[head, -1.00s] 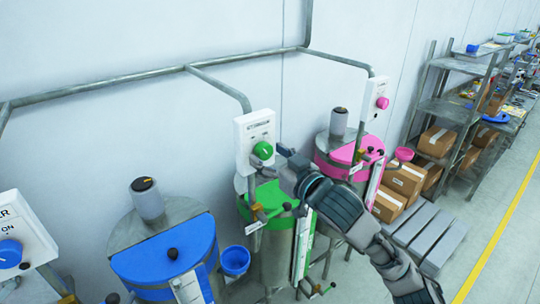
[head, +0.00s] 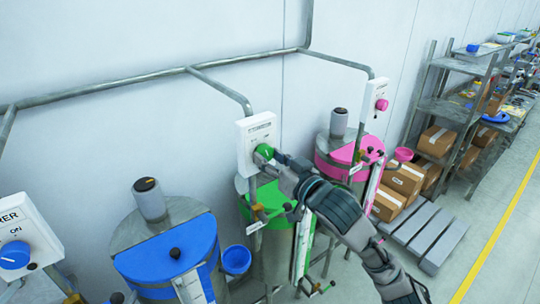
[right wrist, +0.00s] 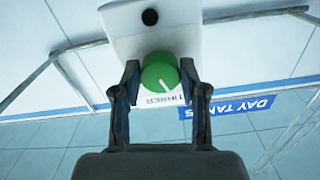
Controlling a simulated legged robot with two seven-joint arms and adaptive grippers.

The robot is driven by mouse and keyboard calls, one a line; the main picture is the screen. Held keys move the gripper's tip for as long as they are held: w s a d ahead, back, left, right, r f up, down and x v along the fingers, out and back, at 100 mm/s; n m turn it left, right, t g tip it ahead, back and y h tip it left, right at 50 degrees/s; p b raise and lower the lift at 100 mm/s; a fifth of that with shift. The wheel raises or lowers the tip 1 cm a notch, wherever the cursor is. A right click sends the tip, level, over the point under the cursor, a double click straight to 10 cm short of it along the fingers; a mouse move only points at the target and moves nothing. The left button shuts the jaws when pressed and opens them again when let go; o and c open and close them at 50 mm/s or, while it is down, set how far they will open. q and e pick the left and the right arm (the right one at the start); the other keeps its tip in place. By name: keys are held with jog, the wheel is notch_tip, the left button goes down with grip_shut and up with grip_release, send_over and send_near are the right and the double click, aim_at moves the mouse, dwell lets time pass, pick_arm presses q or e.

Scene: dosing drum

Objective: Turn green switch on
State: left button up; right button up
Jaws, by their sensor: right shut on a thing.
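The green switch (head: 263,152) is a round knob on a white box (head: 244,146) on the wall, above the drum with the green lid (head: 272,198). My right gripper (head: 268,158) reaches it from the lower right. In the right wrist view the green switch (right wrist: 160,72) sits between the two fingertips (right wrist: 159,75), which are shut on its sides. A white mark on the knob slants there. The left gripper is in neither view.
A blue-lidded drum (head: 168,254) and a blue switch (head: 14,255) are at the left. A pink switch (head: 382,104) and pink-lidded drum (head: 338,150) stand right of the green one. Shelves (head: 452,110) and boxes (head: 405,178) are farther right.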

jog(key=m+p, duration=0.1)
jog(key=m, duration=0.1)
jog(key=m+p, duration=0.1)
jog(key=p, duration=0.1)
jog(key=m+p, duration=0.1)
jog(key=m, duration=0.1)
jog(key=shift+a+r+m+p, duration=0.1)
jog(key=shift+r+m+p, duration=0.15)
jog(key=shift+m+p, duration=0.05)
jog(key=m+p, duration=0.4)
jog(key=shift+f, duration=0.15)
jog(key=o, duration=1.1)
jog(key=shift+f, duration=0.1)
jog(key=shift+o, duration=0.2)
jog(key=shift+s+d, duration=0.15)
jog(key=shift+d, duration=0.05)
jog(key=v, duration=1.1)
jog(key=shift+d, duration=0.25)
jog(key=shift+s+a, duration=0.15)
